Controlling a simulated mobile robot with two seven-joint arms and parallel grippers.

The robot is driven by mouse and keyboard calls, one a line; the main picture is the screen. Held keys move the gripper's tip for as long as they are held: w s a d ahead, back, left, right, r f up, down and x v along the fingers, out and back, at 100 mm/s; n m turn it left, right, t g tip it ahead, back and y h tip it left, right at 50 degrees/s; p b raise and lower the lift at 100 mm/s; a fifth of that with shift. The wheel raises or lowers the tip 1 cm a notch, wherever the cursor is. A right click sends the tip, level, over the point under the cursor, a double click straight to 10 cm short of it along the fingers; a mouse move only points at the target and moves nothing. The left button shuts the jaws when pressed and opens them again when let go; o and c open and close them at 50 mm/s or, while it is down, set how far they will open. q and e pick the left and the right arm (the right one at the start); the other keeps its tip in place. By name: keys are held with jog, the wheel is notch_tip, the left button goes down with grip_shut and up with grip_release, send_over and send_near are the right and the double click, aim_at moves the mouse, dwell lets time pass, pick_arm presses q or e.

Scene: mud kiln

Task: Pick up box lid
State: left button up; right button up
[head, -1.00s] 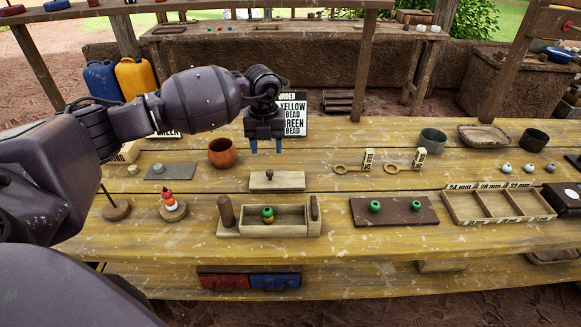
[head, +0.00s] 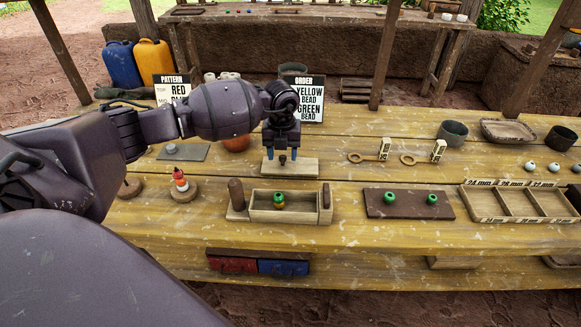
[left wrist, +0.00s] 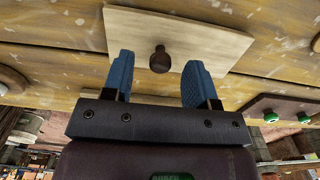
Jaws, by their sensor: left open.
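The box lid (head: 305,167) is a pale flat wooden board with a small dark round knob (head: 283,159), lying on the table behind the box. In the left wrist view the lid (left wrist: 205,42) lies beyond the blue fingers, and the knob (left wrist: 160,60) shows between and a little past the fingertips (left wrist: 155,62). My right gripper is not in view.
A dark board (head: 409,211) with two green beads lies to the right, beside a compartment tray (head: 510,217). A stacked-bead peg (head: 181,181) stands left.

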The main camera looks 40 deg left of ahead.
pick_arm(q)
notch_tip(320, 180, down, 2)
jog(key=shift+f, duration=0.15)
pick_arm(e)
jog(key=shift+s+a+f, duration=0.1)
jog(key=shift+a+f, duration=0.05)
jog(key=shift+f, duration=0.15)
pick_arm(q)
jog(key=shift+c, duration=0.3)
grip_shut()
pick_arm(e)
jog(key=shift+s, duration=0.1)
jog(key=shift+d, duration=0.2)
